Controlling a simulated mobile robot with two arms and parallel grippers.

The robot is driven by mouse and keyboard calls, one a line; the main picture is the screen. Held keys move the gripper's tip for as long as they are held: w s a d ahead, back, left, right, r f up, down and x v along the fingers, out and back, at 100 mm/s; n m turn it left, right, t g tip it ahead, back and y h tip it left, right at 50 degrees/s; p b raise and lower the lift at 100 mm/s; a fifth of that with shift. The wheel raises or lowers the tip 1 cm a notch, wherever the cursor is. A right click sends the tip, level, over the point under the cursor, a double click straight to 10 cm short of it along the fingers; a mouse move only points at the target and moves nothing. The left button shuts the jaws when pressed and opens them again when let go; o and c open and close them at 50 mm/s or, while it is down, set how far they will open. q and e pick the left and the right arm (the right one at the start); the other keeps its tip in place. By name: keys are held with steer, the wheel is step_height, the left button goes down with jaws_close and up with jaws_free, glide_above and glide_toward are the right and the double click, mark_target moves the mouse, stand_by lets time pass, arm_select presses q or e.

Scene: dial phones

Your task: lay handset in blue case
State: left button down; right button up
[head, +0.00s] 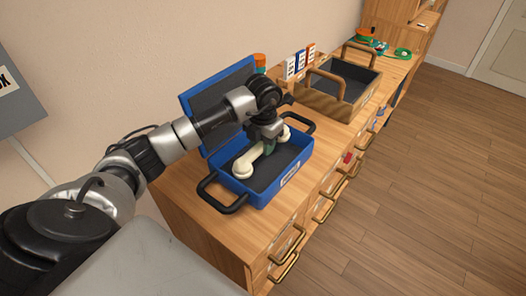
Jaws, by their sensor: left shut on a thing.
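The blue case (296,164) stands open on the wooden cabinet top, its lid (196,104) raised at the back and its inside dark. A cream handset (243,168) is inside the case outline, lying lengthwise from front left to back right. My left gripper (268,145) is over the case, pointing down, and is shut on the handset's middle. The gripper hides part of the handset's grip. I cannot tell whether the handset touches the case floor. My right gripper is not in view.
The case's black handles (222,204) stick out at both ends. A wooden case with a dark inside (349,75) stands behind it, near upright cards (300,62). An orange-topped item (259,62) is behind the lid. A green phone (402,54) is far back. The floor at right is clear.

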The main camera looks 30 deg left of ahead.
mark_target(263, 162)
arm_select(q)
steer(key=shift+w+f, duration=0.1)
steer(key=shift+f, duration=0.3)
step_height(263, 162, down, 2)
steer(key=shift+a+f, duration=0.1)
steer(key=shift+f, duration=0.7)
steer(key=c, duration=0.8)
jaws_free()
steer(key=shift+r, duration=0.1)
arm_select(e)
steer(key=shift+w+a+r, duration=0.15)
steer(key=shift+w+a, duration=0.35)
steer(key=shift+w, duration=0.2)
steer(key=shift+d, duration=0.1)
